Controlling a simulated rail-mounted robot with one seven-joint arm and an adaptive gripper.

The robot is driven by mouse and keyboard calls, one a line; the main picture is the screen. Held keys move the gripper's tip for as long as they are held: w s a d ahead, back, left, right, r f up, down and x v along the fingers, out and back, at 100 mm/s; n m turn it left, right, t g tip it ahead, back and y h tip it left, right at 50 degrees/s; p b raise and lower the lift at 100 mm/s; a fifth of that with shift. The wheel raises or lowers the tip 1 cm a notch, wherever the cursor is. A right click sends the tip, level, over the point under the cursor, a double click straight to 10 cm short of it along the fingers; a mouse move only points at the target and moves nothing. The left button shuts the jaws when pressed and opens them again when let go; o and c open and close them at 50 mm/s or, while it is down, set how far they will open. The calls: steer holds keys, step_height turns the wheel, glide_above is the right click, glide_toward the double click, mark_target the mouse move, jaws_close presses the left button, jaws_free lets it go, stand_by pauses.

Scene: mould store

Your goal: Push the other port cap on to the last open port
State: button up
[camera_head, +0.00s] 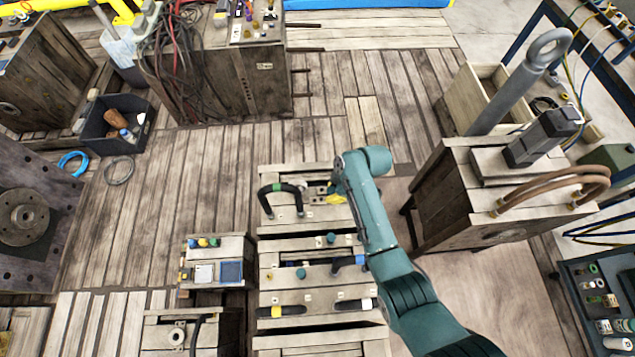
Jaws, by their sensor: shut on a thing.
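My gripper (323,190) is over the rear wooden mould block (278,178), at the end of my teal arm. It is small in view and partly covered by the arm. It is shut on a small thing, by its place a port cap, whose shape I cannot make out. A yellow piece (336,199) shows right beside the gripper; I cannot tell whether it touches. A black hose with green bands (280,188) arches over the block's left part. The open port and any fitted cap cannot be told apart here.
A crate with brown hoses (455,205) stands right of my arm.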

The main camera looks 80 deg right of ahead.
mark_target(267, 277)
steer(key=w+a+n, duration=0.2)
steer(key=w+a, duration=0.2)
steer(key=a, duration=0.5)
steer(key=w+a+n+y+b, duration=0.1)
steer(key=w+a+n, duration=0.1)
steer(key=w+a, duration=0.3)
steer(key=w+a+n+y, duration=0.1)
steer(key=w+a, duration=0.4)
steer(key=a, duration=0.8)
steer(key=shift+w+f+n+g, duration=0.15)
steer(key=shift+w+n+g, duration=0.1)
steer(key=shift+n+g, duration=0.2)
step_height(267, 277, down, 12)
steer(key=b, duration=0.8)
steer(key=shift+d+f, duration=0.1)
steer(key=shift+f, duration=0.15)
steer(key=shift+f+b, duration=0.3)
steer(key=shift+f, duration=0.4)
steer(key=shift+s+f, duration=0.1)
steer(key=shift+f, duration=0.2)
steer(key=shift+f, duration=0.35)
steer(key=shift+f+b, duration=0.45)
steer(key=shift+f, duration=0.3)
stand_by(1.2)
